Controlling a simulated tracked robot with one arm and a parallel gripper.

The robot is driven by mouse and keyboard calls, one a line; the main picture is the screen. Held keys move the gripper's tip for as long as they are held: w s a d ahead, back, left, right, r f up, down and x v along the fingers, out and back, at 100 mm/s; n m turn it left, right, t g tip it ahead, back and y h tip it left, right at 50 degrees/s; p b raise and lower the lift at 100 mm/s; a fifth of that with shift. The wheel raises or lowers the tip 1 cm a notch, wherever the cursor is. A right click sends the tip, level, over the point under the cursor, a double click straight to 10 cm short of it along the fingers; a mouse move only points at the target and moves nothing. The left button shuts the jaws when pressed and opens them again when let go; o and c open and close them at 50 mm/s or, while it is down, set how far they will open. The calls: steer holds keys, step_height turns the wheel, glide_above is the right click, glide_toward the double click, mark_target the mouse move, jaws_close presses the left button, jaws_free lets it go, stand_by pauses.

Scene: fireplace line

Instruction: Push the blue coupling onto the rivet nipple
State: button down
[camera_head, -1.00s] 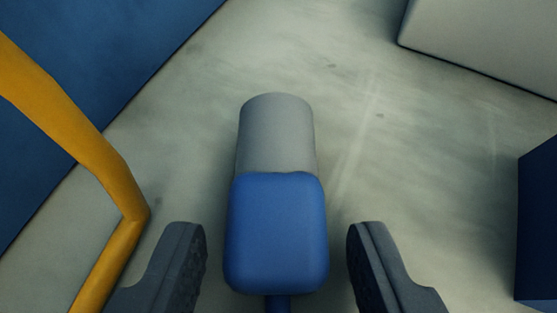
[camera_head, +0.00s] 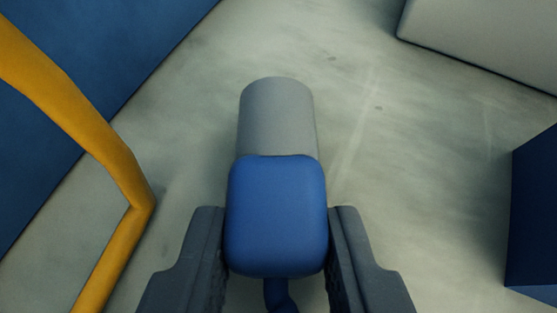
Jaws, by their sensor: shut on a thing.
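The blue coupling (camera_head: 277,215) is a rounded block in the lower middle of the view. My gripper (camera_head: 277,235) is shut on it, with one dark finger against its left side and one against its right side. A blue hose (camera_head: 278,294) runs from the coupling's near end toward the bottom edge. A grey cylinder (camera_head: 277,115), which looks like the rivet nipple, lies directly beyond the coupling, in line with it. The coupling's far edge meets or overlaps the cylinder in the picture; whether they touch I cannot tell.
A yellow bent tube (camera_head: 110,150) stands close on the left. A dark blue panel (camera_head: 80,70) is at the upper left. A light grey block (camera_head: 490,40) is at the upper right, and a dark blue box (camera_head: 535,210) at the right edge. Worn grey floor lies between.

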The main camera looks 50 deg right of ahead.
steer(key=shift+r, duration=0.45)
step_height(320, 180, up, 7)
steer(key=p, duration=0.1)
steer(key=shift+f+p, duration=0.15)
steer(key=shift+p, duration=0.15)
stand_by(0.4)
